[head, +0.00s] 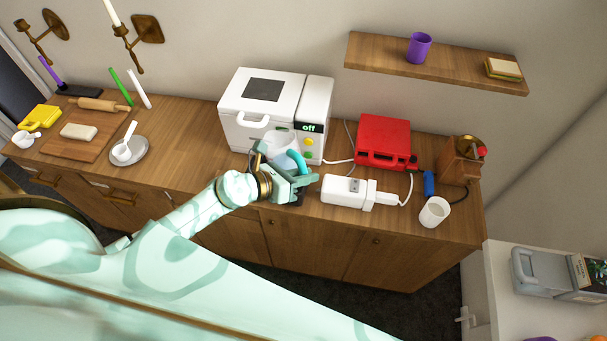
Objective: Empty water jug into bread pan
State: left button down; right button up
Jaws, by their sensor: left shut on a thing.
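My left gripper (292,184) is at the front of the counter, in front of the white appliance. It is shut on the water jug (281,162), a pale vessel with a teal handle (297,160). The gripper and wrist hide part of the jug, and I cannot see whether it holds water. The white appliance (262,117) has a dark lid window, a front handle and a display reading "off"; it looks like a bread maker with its lid closed. I cannot make out a bread pan. My right gripper is not in view.
A red case (384,142) and a wooden grinder (461,160) stand behind. A saucer (128,151) and board (77,139) are left. Counter between saucer and appliance is clear.

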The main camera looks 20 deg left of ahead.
aim_at(296, 160)
pick_arm(q)
jog(key=shift+r+n, duration=0.3)
jog(key=shift+r, duration=0.1)
jog(key=shift+r+n+h, duration=0.6)
jog(key=shift+r+n, duration=0.1)
jog(key=shift+r, duration=0.15)
dwell(0.4)
jog(key=shift+w+a+r+n+g+h, duration=0.1)
jog(key=shift+a+r+n+g+h, duration=0.05)
jog(key=shift+r+n+h, duration=0.25)
jog(key=shift+w+a+r+n+g+h, duration=0.15)
jog(key=shift+r+n+h, duration=0.1)
jog(key=shift+n, duration=0.25)
jog(key=shift+s, duration=0.1)
jog(key=shift+a+r+n+b, duration=0.15)
jog(key=shift+n+b, duration=0.25)
jog(key=shift+w+a+r+n+h+b, duration=0.25)
jog(key=shift+a+r+n+h+b, duration=0.1)
jog(key=shift+n, duration=0.15)
